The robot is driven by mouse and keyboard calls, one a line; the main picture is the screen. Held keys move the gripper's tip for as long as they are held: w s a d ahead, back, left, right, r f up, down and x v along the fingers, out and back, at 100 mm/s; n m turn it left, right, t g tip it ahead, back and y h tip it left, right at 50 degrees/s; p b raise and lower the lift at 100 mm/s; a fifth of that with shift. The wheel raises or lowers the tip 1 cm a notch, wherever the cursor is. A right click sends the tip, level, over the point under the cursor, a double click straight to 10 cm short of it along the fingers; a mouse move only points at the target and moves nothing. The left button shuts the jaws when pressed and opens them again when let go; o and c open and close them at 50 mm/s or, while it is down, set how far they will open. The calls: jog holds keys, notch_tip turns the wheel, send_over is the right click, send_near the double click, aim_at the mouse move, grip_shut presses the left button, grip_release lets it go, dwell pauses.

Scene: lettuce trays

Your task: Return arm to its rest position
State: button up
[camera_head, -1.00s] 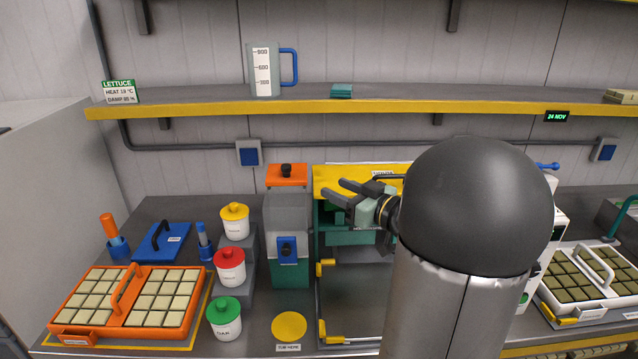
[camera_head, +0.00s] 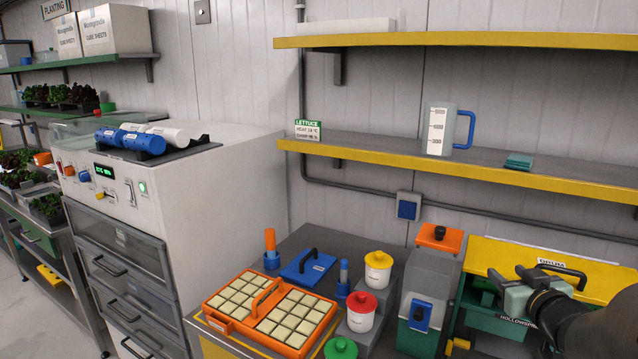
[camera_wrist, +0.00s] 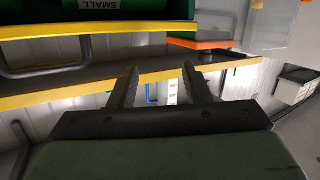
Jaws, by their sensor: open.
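My gripper (camera_head: 506,276) is at the lower right of the head view, in front of the yellow-topped drum unit (camera_head: 570,262). My dark arm runs off the right edge. In the wrist view my gripper (camera_wrist: 160,72) shows two dark fingers spread apart with nothing between them. A yellow-edged shelf (camera_wrist: 60,93) lies beyond the fingers there. I cannot tell from these frames whether the gripper touches the drum unit.
An orange tray of pale cubes (camera_head: 226,329) sits on the bench, near white pots with red (camera_head: 361,301) and yellow lids (camera_head: 378,259). A teal bin with an orange lid (camera_head: 439,238) stands left of my gripper. A shelf with a measuring jug (camera_head: 437,130) is above. A white drawer cabinet (camera_head: 235,190) stands left.

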jog(key=s+a+f+g, duration=0.6)
jog(key=s+a+g, duration=0.1)
jog(key=s+a, duration=0.4)
jog(key=s+a+f+g, duration=0.7)
jog(key=s+a+g, duration=0.1)
jog(key=s+a, duration=0.4)
jog(key=shift+s+a+f+y, duration=0.25)
jog(key=shift+s+f+y, duration=0.05)
jog(key=shift+s, duration=0.5)
